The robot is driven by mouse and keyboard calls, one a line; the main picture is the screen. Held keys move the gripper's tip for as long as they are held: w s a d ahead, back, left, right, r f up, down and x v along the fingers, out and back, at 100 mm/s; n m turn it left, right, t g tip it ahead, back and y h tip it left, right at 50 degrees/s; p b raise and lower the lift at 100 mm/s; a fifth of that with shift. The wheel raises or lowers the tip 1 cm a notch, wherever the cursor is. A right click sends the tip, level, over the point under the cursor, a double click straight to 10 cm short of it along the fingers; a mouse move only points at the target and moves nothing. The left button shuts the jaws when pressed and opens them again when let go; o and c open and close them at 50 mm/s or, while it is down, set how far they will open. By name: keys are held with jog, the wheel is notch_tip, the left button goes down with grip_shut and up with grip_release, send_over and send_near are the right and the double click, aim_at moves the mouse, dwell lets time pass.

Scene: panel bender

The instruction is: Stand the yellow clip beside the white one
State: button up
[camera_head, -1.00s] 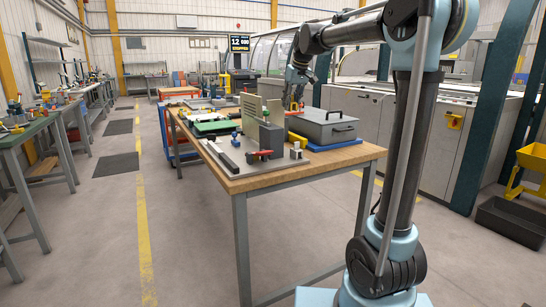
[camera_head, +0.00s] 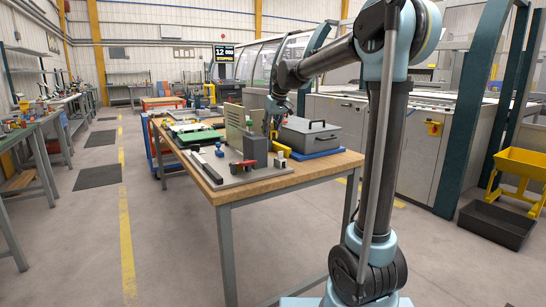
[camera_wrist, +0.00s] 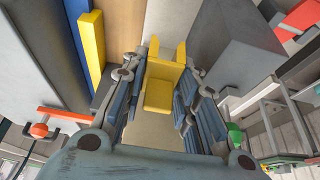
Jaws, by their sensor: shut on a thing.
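The yellow clip (camera_wrist: 163,80) sits between the finger pads of my gripper (camera_wrist: 155,105) in the wrist view, with its forked end pointing up in the picture. My gripper is shut on it. In the head view my gripper (camera_head: 272,140) is low over the wooden workbench (camera_head: 240,194), between the upright beige plate and the grey lidded box. A yellow piece (camera_head: 283,150) shows by its fingers; I cannot tell whether it is the clip. I cannot make out the white clip for certain in either view.
A beige upright plate (camera_head: 234,120) and grey block stand left of my gripper. A red-handled clamp (camera_head: 246,163) is in front. The grey lidded box (camera_head: 309,136) is close on the right. In the wrist view, a yellow bar (camera_wrist: 92,50) and large grey block (camera_wrist: 238,45) flank the clip.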

notch_tip(320, 180, down, 10)
jog(key=shift+f, duration=0.15)
dwell(0.4)
jog(key=o, duration=0.6)
jog(key=shift+f, duration=0.1)
jog(key=v, duration=1.2)
